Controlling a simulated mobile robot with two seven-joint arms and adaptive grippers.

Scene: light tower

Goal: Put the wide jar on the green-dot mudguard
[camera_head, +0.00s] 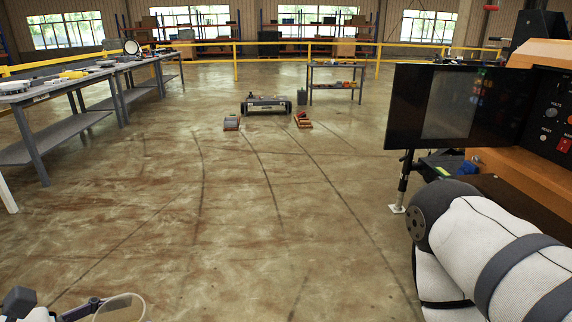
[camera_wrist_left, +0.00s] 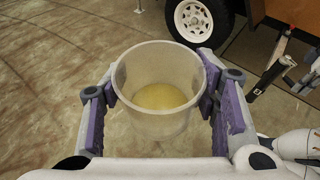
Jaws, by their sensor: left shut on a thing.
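The wide jar (camera_wrist_left: 165,97) is a see-through tub with a yellowish layer at its bottom, seen from above in the left wrist view. My left gripper (camera_wrist_left: 162,78) is shut on it, with one purple-padded finger on each side of its wall. The jar also shows at the bottom left of the head view (camera_head: 122,308), held in the air. The orange light tower (camera_head: 530,88) stands at the right of the head view. No mudguard with a green dot can be made out in either view. My right arm crosses the lower right, but its gripper is out of view.
A tyre with a white rim (camera_wrist_left: 193,20) stands beyond the jar. A black panel with a screen (camera_head: 445,105) juts from the tower, above a support leg (camera_head: 403,180). Grey workbenches (camera_head: 75,122) line the left.

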